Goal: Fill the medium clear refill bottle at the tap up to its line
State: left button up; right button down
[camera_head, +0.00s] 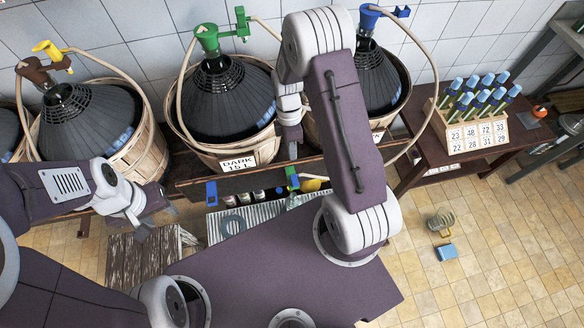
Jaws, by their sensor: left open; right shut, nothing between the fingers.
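My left gripper (152,218) is open and empty, low at the left in front of the left basket. My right gripper (291,145) is shut and empty, in front of the middle basketed demijohn (228,100), whose label reads DARK 15 L. A clear shape (299,199) below that lever may be the medium refill bottle, but my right arm partly hides the area. I cannot make out its fill line or any liquid level.
Other basketed demijohns stand left (88,115) and right (372,80), with hoses looping over them. A blue clip-like part (211,193) hangs at the bench front. Several small jars (245,198) stand below. A numbered rack (470,135) sits on the right table. A blue block (447,252) lies on the floor.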

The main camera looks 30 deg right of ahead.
send_near(296, 186)
jog(key=x, duration=0.3)
jog(key=p+x, duration=0.1)
jog(key=x, duration=0.1)
jog(key=shift+w+f, duration=0.3)
jog(key=shift+f, duration=0.15)
pick_arm(q)
jog(key=shift+w+d+r, duration=0.15)
jog(key=shift+d+r, duration=0.05)
jog(key=shift+r, duration=0.35)
pick_arm(e)
jog(key=shift+s+f, duration=0.1)
jog(key=shift+f, duration=0.45)
jog(key=shift+b+x, duration=1.05)
jog(key=shift+b, duration=0.2)
jog(key=shift+s+a+r+p, duration=0.1)
jog(key=shift+s+r+p, duration=0.3)
jog(key=shift+r, duration=0.1)
pick_arm(q)
jog(key=shift+s+a+f, duration=0.1)
jog(key=shift+s+f, duration=0.25)
jog(key=shift+f, duration=0.4)
pick_arm(e)
jog(key=shift+w, duration=0.1)
dwell(3.0)
